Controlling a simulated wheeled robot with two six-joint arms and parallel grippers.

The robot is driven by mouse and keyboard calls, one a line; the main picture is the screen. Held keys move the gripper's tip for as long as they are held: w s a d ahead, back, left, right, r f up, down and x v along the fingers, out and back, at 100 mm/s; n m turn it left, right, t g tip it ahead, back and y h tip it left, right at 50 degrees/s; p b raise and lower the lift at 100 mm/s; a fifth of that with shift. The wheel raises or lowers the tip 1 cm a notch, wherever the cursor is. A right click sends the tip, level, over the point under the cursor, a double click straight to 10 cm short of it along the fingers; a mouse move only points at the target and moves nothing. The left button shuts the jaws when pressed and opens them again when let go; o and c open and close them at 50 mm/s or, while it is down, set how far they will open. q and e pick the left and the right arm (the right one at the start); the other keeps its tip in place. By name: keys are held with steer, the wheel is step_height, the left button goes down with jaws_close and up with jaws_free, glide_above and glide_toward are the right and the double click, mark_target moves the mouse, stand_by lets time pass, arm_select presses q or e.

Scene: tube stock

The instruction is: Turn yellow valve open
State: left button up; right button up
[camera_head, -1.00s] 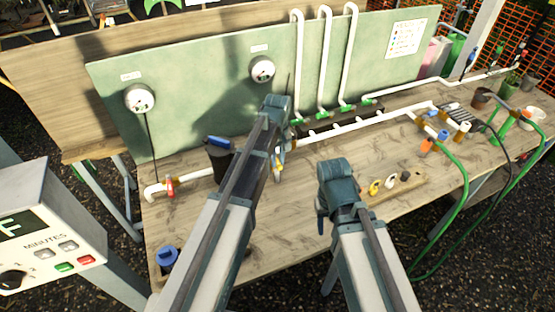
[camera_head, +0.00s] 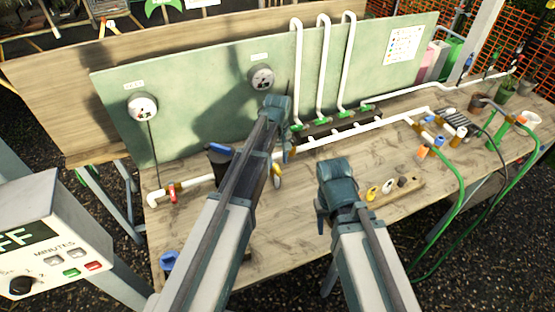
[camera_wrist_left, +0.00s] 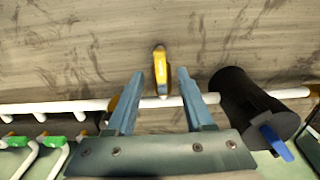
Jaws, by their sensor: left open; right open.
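The yellow valve handle (camera_head: 277,177) sits on the white pipe along the bench, partly hidden by my left arm in the head view. In the left wrist view the yellow handle (camera_wrist_left: 160,70) points away from the pipe, between the two fingers. My left gripper (camera_wrist_left: 160,76) is open around it, with a gap on each side and no visible contact. My right gripper (camera_head: 321,205) is open and empty above the bench, left of the small wooden block.
A black cylinder (camera_wrist_left: 250,105) with a blue lever stands close beside the left gripper. A red valve (camera_head: 172,192) is further left on the pipe. A wooden block (camera_head: 412,191) holds small yellow and white parts. A green board (camera_head: 200,110) with two gauges stands behind.

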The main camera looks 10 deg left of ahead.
mark_target(278, 170)
arm_select(q)
step_height(278, 170, up, 11)
steer(key=p, duration=0.9)
steer(key=shift+f, duration=0.2)
steer(key=s+d+f+m+b, duration=0.2)
steer(key=s+f+m+b, duration=0.1)
steer(key=s, duration=0.4)
steer(key=s+d+f+m+b, duration=0.2)
steer(key=s+f+m+b, duration=0.2)
steer(key=s, duration=0.3)
steer(key=s+d+f+m+y+b, duration=0.1)
steer(key=s+d+f+m+b, duration=0.1)
steer(key=s, duration=0.6)
step_height(278, 170, down, 3)
steer(key=m+b, duration=0.1)
steer(key=b, duration=0.1)
steer(key=shift+d+m+b, duration=0.35)
steer(key=shift+d+m, duration=0.05)
